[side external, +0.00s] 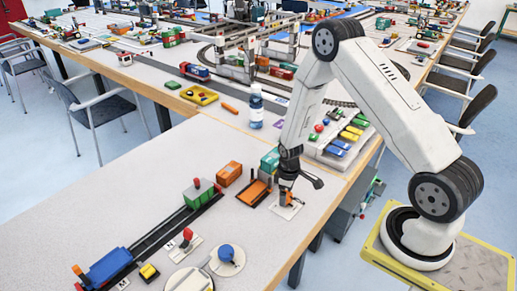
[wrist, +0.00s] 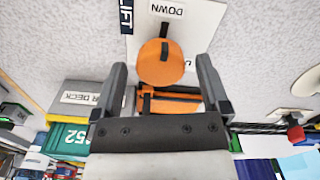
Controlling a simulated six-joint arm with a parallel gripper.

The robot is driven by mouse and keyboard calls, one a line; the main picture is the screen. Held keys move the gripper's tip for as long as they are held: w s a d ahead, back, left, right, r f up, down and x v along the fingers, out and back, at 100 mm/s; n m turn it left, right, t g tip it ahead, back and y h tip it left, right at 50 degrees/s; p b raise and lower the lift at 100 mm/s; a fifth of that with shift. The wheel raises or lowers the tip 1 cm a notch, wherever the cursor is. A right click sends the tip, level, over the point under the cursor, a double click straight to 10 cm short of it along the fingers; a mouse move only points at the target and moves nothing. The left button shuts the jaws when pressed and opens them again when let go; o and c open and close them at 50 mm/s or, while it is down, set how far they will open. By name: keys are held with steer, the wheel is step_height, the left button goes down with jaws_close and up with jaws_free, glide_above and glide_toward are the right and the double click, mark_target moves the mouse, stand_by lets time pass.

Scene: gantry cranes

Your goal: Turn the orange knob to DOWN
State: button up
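The orange knob (wrist: 160,64) is round and sits on a white plate (wrist: 195,22) in the wrist view. The word DOWN shows upside down near the plate's top edge, and a dark mark lies between it and the knob. Another label at the plate's lower right is mostly hidden by a finger. My gripper (wrist: 162,72) is open, with one finger on each side of the knob and gaps showing. In the side external view my gripper (side external: 287,192) points down over the white plate (side external: 286,210), low and close to it; the knob is mostly hidden there.
An orange tray-like frame (side external: 253,192) and an orange block (side external: 229,174) stand left of my gripper. A green container (side external: 199,193) is on the dark track, with a red knob (side external: 187,234) and blue knob (side external: 226,253) nearer. The table's right edge is close.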

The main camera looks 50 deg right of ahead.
steer(key=shift+r, duration=0.1)
stand_by(0.3)
steer(key=shift+r, duration=3.8)
steer(key=shift+a+r, duration=0.1)
steer(key=shift+a+r, duration=0.15)
steer(key=shift+r, duration=0.1)
steer(key=s+a+r+m+t, duration=0.2)
steer(key=s+a+r+m, duration=0.1)
steer(key=s+a+r, duration=0.5)
steer(key=shift+s+a+r+t, duration=0.25)
steer(key=shift+a+r, duration=1.55)
steer(key=shift+r, duration=0.9)
